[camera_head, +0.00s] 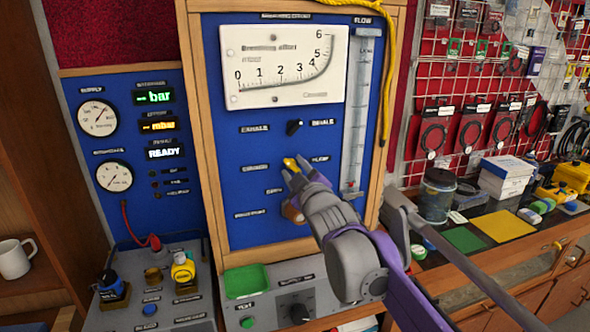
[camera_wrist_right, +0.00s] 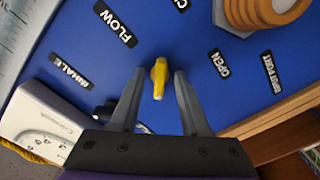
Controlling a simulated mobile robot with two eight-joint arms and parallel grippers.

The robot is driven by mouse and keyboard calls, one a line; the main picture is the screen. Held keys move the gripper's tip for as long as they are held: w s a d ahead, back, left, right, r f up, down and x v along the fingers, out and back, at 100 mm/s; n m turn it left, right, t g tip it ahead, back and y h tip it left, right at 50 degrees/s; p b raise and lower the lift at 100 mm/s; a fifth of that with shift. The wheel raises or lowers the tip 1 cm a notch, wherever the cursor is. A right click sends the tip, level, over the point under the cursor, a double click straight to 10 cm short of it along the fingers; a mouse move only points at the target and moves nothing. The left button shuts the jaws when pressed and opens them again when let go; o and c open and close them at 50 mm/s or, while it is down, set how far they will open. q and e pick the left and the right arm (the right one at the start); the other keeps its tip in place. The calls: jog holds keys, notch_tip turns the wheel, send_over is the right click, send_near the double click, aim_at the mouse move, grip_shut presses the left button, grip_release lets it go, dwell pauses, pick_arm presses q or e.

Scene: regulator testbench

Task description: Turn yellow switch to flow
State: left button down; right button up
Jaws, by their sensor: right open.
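The yellow switch (camera_head: 290,163) is on the blue panel, left of the FLOW label (camera_head: 320,159). In the right wrist view the yellow switch (camera_wrist_right: 158,77) is a narrow knob, with the FLOW label (camera_wrist_right: 115,24) to its upper left and the OPEN label (camera_wrist_right: 219,64) to its right. My right gripper (camera_head: 296,174) is at the switch and partly hides it in the head view. In the right wrist view its fingers (camera_wrist_right: 160,77) are open, one on each side of the switch, with visible gaps. I cannot tell its depth over the switch. My left gripper is not in view.
A black switch (camera_head: 294,127) sits above the yellow one. A copper-coloured ribbed fitting (camera_wrist_right: 265,10) is close by on the panel. A large gauge (camera_head: 284,65), a clear vertical tube (camera_head: 358,110) and a hanging yellow cord (camera_head: 388,70) are around it.

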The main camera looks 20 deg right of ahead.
grip_shut()
jog(key=shift+m, duration=0.4)
jog(key=m, duration=0.3)
jog(key=shift+m, duration=0.3)
jog(key=m, duration=0.4)
jog(key=shift+m+b, duration=0.3)
jog(key=m, duration=0.4)
jog(key=shift+a+m, duration=0.1)
jog(key=shift+m, duration=0.2)
jog(key=shift+m+b, duration=0.5)
jog(key=shift+m, duration=1.7)
